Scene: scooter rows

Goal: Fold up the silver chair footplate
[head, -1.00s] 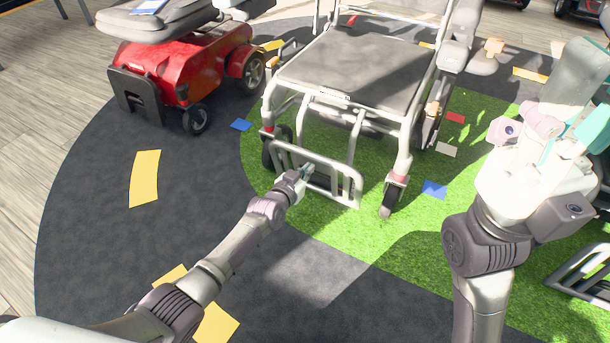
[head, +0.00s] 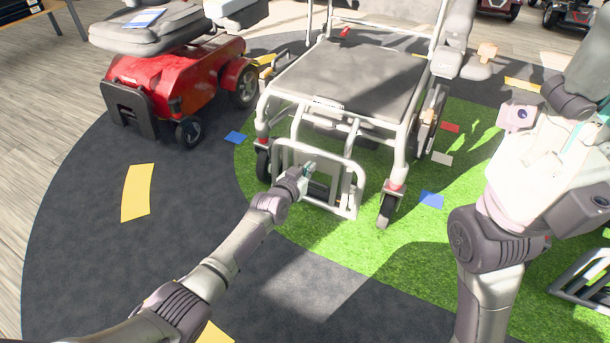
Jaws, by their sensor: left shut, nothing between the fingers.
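The silver chair (head: 350,82) stands on green turf in the middle of the head view, with a grey seat and tube frame. Its footplate (head: 345,196), a silver tube frame with bars, is at the chair's front between the small front wheels, tilted steeply upward. My left gripper (head: 308,168) is shut and empty, at the footplate's frame; whether it touches is hard to tell. The fingertips cover part of the bars. My right arm is at the right side; its gripper's fingers cannot be made out.
A red scooter (head: 175,85) with a grey seat stands at the upper left. Another silver barred frame (head: 585,280) shows at the right edge. Blue, red and white patches lie flat on the turf. The dark floor in front of the chair is clear.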

